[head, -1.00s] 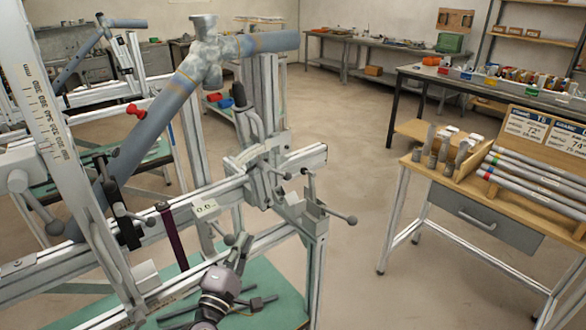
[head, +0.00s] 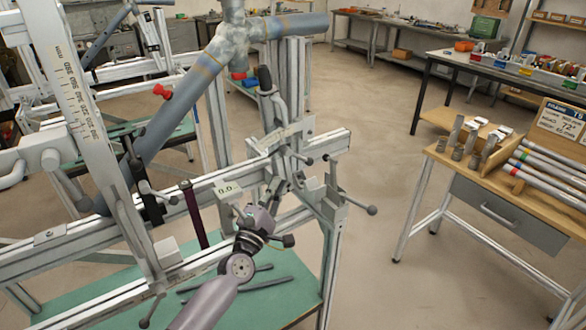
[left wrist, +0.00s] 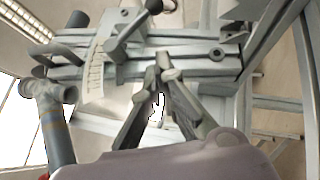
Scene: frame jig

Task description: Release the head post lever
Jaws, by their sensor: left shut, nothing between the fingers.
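The jig's head post (head: 290,100) stands upright at the right of the frame jig. A handle with a dark grip (head: 265,80) stands beside it. A ball-ended lever (head: 370,210) juts right from the clamp block at its foot, and a smaller knobbed lever (head: 308,161) sits higher. I cannot tell which is the head post lever. My left gripper (head: 277,184) is in front of the post's foot, fingers together and empty. In the left wrist view its fingertips (left wrist: 164,62) are close to a grey rail; a dark knobbed lever (left wrist: 128,32) is left of them.
A grey bicycle frame (head: 185,105) is mounted on the jig. A green shelf (head: 200,285) lies below. Open floor separates the jig from the wooden tool stand (head: 470,165).

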